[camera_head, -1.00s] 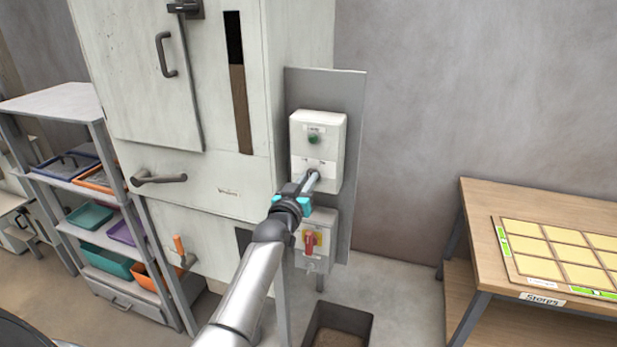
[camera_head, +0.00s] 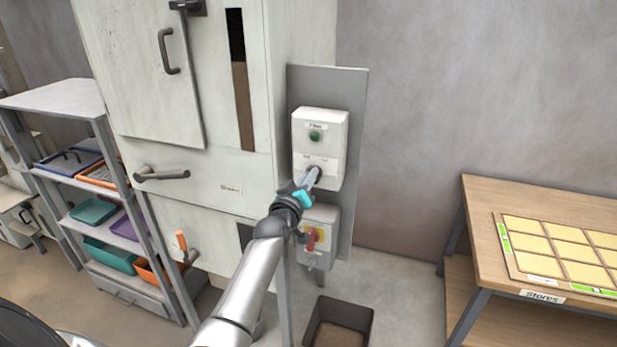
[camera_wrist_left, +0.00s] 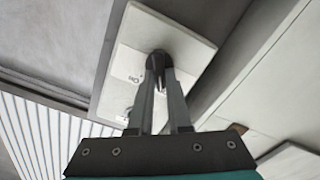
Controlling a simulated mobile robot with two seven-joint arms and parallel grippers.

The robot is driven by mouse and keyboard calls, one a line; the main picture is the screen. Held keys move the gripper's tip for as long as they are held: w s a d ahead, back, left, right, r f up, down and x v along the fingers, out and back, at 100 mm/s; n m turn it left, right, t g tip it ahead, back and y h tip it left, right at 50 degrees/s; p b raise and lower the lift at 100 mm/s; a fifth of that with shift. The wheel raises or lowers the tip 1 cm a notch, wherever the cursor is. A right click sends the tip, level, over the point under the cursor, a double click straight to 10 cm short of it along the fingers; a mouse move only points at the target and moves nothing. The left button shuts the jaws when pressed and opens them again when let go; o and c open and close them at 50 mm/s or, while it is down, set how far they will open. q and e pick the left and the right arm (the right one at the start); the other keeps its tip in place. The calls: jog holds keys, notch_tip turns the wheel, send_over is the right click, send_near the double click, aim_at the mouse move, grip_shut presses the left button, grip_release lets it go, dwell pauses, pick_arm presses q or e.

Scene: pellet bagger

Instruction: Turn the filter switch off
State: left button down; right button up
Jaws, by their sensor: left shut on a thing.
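The white control box (camera_head: 330,140) is mounted on a grey panel beside the machine, with a green button (camera_head: 315,136) at its top. The filter switch is a dark knob (camera_wrist_left: 156,60) on the lower part of this box, best seen in the left wrist view. My left gripper (camera_head: 314,176) reaches the box, and its fingers (camera_wrist_left: 158,80) are closed around the knob. The fingers hide most of the knob in the head view. The box also shows in the left wrist view (camera_wrist_left: 190,48). My right gripper is not in view.
Below is a second box with a red and yellow switch (camera_head: 312,238), partly behind my left wrist. An open dark bin (camera_head: 340,325) stands on the floor. A wooden table (camera_head: 480,200) is at the right, shelves with trays (camera_head: 60,98) at the left.

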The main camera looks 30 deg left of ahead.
pick_arm(q)
jog(key=c, duration=0.9)
grip_release()
jog(key=shift+o, duration=0.2)
jog(key=v, duration=1.5)
jog(key=shift+s+d, duration=0.1)
jog(key=shift+d, duration=0.05)
